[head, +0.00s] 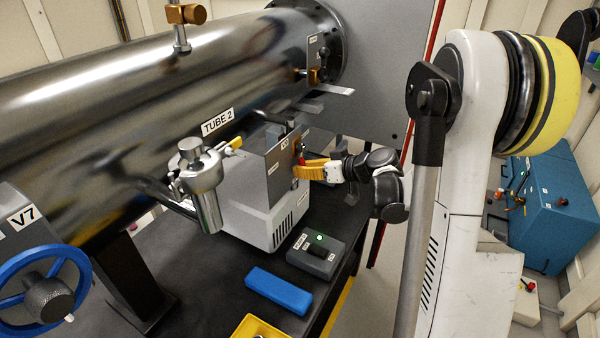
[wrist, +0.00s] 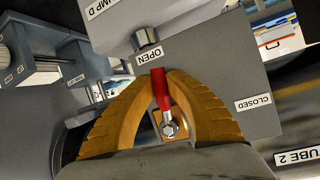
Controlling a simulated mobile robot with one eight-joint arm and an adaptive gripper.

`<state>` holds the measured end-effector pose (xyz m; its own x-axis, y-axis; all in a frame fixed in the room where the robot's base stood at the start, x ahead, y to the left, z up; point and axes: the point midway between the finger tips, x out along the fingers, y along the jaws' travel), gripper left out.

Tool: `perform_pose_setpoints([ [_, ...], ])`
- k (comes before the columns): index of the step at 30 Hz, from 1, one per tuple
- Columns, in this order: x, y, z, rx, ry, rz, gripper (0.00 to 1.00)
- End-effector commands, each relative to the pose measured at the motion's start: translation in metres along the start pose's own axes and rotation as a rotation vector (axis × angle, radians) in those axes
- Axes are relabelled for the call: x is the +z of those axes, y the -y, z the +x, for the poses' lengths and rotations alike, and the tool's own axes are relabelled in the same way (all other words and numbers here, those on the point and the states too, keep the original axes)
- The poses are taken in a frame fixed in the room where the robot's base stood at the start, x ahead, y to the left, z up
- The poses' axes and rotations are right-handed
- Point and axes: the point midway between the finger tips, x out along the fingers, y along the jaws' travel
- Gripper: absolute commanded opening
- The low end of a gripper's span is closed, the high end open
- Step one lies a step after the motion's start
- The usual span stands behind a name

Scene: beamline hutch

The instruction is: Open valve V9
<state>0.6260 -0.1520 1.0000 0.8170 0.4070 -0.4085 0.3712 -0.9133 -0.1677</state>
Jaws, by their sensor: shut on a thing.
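The valve is a small lever with a red handle (wrist: 161,88) and a metal pivot bolt (wrist: 169,129) on a grey plate (wrist: 215,75). In the head view the plate (head: 282,172) bears a small tag that seems to read V9, and the red handle (head: 301,152) shows at its right edge. In the wrist view the handle points toward the OPEN label (wrist: 149,56); the CLOSED label (wrist: 253,102) lies off to the right. My gripper (wrist: 163,76) has its yellow fingers closed around the handle. It also reaches the plate from the right in the head view (head: 300,170).
The large steel tube (head: 130,85) marked TUBE 2 runs behind the plate. A grey switch box (head: 316,256) with a green light, a blue block (head: 278,291) and a yellow tray (head: 258,328) are on the dark bench. The blue V7 handwheel (head: 82,262) is at lower left.

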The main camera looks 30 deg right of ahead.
Motion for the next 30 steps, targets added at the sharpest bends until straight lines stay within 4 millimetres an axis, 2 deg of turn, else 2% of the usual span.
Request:
perform_pose_setpoints([
  [12, -0.002, -0.010, 0.002, 0.064, -0.034, -0.153, 0.00],
  [28, -0.003, -0.012, 0.002, 0.072, -0.039, -0.169, 0.00],
  [29, -0.003, -0.012, 0.002, 0.072, -0.040, -0.169, 0.24],
  [30, -0.003, -0.012, 0.002, 0.072, -0.039, -0.169, 0.36],
])
